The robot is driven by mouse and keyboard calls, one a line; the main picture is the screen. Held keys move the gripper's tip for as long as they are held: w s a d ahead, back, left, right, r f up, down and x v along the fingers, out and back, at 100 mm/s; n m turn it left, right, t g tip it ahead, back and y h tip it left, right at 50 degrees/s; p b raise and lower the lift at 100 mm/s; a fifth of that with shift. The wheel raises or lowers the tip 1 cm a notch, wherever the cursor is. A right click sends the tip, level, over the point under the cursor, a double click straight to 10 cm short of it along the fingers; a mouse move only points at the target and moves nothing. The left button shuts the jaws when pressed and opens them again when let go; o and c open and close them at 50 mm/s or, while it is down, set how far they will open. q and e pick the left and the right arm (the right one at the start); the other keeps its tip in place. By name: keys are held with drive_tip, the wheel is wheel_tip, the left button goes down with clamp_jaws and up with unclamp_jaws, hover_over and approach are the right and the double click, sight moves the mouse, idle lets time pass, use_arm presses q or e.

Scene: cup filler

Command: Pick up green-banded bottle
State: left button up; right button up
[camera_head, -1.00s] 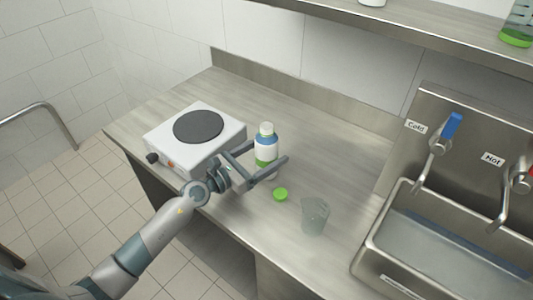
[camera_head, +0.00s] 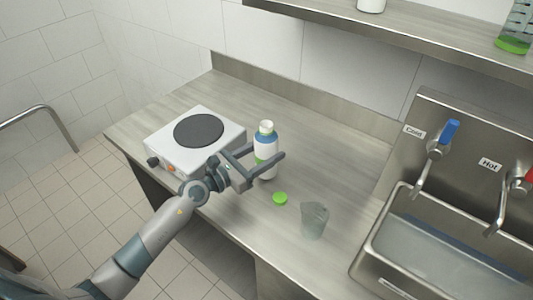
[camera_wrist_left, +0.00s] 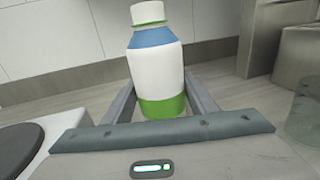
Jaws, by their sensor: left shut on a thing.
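The green-banded bottle (camera_head: 265,146) is white with a blue shoulder, a white neck and a green band low down. It stands upright over the counter, to the right of the hot plate. My left gripper (camera_head: 267,160) is shut on it, with one finger on each side of its lower part. The left wrist view shows the bottle (camera_wrist_left: 157,65) between the two fingers (camera_wrist_left: 160,103), its green band near the palm. I cannot tell whether its base touches the counter. My right gripper is not in view.
A hot plate (camera_head: 222,153) sits left of the bottle. A green cap (camera_head: 280,198) and a clear beaker (camera_head: 314,222) are on the counter to its right. A sink (camera_head: 372,240) with cold and hot taps is further right. A shelf (camera_head: 420,38) runs above.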

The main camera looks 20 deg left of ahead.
sight(266, 150)
use_arm(q)
drive_tip(key=d+r, duration=0.1)
drive_tip(key=r, duration=0.1)
drive_tip(key=s+d+r+p, duration=0.1)
drive_tip(key=shift+s+d+r+p, duration=0.1)
drive_tip(key=shift+s+r+p, duration=0.05)
drive_tip(key=shift+r+p, duration=0.2)
drive_tip(key=s+d+r, duration=0.4)
drive_tip(key=d+r, duration=0.1)
drive_tip(key=d, duration=0.3)
drive_tip(key=shift+s+r, duration=0.15)
drive_tip(key=shift+s, duration=0.15)
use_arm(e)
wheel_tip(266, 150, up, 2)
use_arm(q)
drive_tip(key=shift+a, duration=0.15)
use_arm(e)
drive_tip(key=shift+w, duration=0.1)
